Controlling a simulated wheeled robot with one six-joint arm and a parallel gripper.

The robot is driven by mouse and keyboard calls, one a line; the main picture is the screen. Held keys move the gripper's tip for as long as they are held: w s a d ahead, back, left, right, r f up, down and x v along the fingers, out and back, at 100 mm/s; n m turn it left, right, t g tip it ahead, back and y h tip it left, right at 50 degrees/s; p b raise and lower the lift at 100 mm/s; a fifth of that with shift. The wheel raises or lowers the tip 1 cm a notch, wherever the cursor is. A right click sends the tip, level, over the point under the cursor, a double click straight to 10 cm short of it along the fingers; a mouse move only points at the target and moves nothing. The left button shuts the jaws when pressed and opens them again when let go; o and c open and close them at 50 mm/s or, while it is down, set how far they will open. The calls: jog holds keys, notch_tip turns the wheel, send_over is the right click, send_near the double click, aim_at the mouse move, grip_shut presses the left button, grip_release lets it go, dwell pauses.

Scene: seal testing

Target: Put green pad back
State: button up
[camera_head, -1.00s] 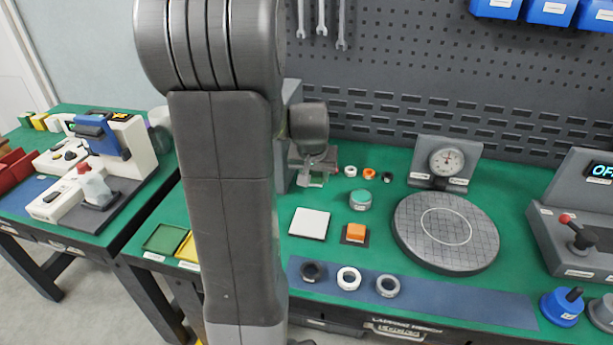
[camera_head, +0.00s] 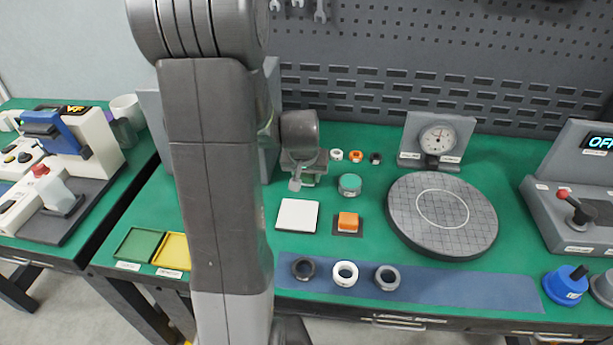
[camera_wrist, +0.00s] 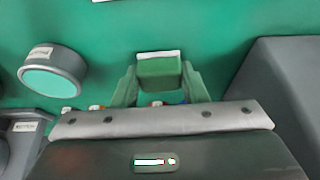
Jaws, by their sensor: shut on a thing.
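The green pad (camera_wrist: 160,70) is a small block held between the two green-tinted fingers of my gripper (camera_wrist: 160,88) in the wrist view. My gripper is shut on it, above the green bench top. A white label shows just beyond the pad's edge. In the head view my arm covers much of the left middle, and I cannot make out the pad there. The end of my arm is beside the grey box, left of the teal-topped round jar (camera_head: 349,184). That jar also shows in the wrist view (camera_wrist: 53,78). A green tray (camera_head: 138,246) lies at front left, with no pad visible in it.
A yellow tray (camera_head: 173,251) is beside the green one, partly behind my arm. A grey box (camera_wrist: 285,95) rises close on the right in the wrist view.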

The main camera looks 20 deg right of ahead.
jog(key=shift+f, duration=0.25)
jog(key=shift+f, duration=0.2)
jog(key=o, duration=1.1)
jog(key=shift+r, duration=0.1)
jog(key=shift+r, duration=0.6)
jog(key=p+v, duration=0.1)
jog(key=v, duration=1)
jog(key=shift+s, duration=0.2)
jog(key=shift+a, duration=0.15)
